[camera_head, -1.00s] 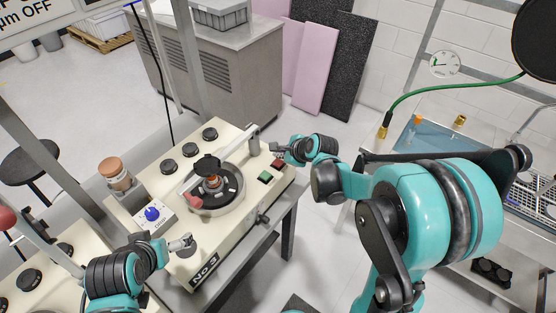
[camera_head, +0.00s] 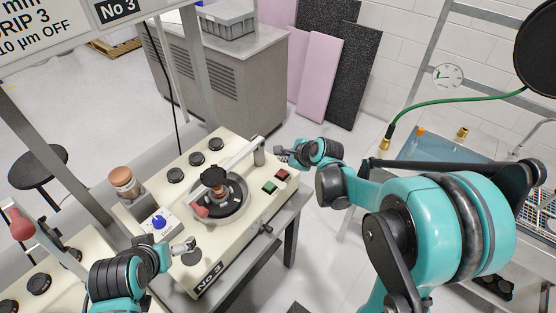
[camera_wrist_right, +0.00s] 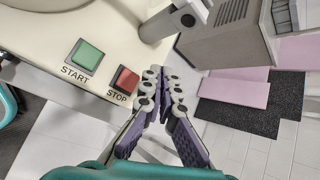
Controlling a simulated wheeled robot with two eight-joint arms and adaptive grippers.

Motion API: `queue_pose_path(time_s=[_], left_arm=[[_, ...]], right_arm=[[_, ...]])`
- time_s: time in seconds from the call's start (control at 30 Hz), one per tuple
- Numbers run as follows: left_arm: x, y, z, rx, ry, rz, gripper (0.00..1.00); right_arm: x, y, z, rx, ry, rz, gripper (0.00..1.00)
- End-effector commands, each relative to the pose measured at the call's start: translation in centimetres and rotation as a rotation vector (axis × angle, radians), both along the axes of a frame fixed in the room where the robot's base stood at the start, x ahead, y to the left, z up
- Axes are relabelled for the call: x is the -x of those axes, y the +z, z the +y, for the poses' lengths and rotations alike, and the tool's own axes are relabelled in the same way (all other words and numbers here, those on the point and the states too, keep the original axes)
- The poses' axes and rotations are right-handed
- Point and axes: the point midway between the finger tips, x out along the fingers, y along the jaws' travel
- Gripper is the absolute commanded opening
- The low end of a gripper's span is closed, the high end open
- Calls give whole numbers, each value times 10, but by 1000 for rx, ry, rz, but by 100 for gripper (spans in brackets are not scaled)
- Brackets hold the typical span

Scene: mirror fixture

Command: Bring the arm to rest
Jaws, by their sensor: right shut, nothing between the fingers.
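My right gripper (camera_head: 283,153) is shut and empty in the head view. It hangs in the air beside the right end of the cream No 3 machine (camera_head: 225,262), near the red button. In the right wrist view its dark linked fingers (camera_wrist_right: 163,78) meet at the tips, with nothing between them. The red STOP button (camera_wrist_right: 124,80) and green START button (camera_wrist_right: 85,56) lie to their left, apart from the fingers. My left gripper (camera_head: 183,246) is over the machine's front left part, near the blue-knob box (camera_head: 160,223). It is too small to tell whether it is open.
The machine carries a round dark plate (camera_head: 234,198) with a swing arm, a metal post (camera_head: 259,152) and black knobs. A grey cabinet (camera_head: 235,85) and pink panels (camera_head: 320,75) are behind. Floor shows between machine and bench.

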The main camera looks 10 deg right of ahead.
Motion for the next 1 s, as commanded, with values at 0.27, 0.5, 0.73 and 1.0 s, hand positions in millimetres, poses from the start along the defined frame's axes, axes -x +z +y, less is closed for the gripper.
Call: queue_pose_path(time_s=[0.27, 0.5, 0.73, 1.0], left_arm=[[0, -1, 0, 0, 0, 0, 100], [0, -7, 0, 0, 0, 0, 100], [0, -14, 0, 0, 0, 0, 100], [0, -19, 0, 0, 0, 0, 100]], right_arm=[[6, 3, 1, 36, 31, -7, 0], [73, 31, 11, 436, 395, -70, 0], [166, 40, 12, 958, 924, -131, 0], [238, 28, 3, 1371, 1408, -161, 0]])
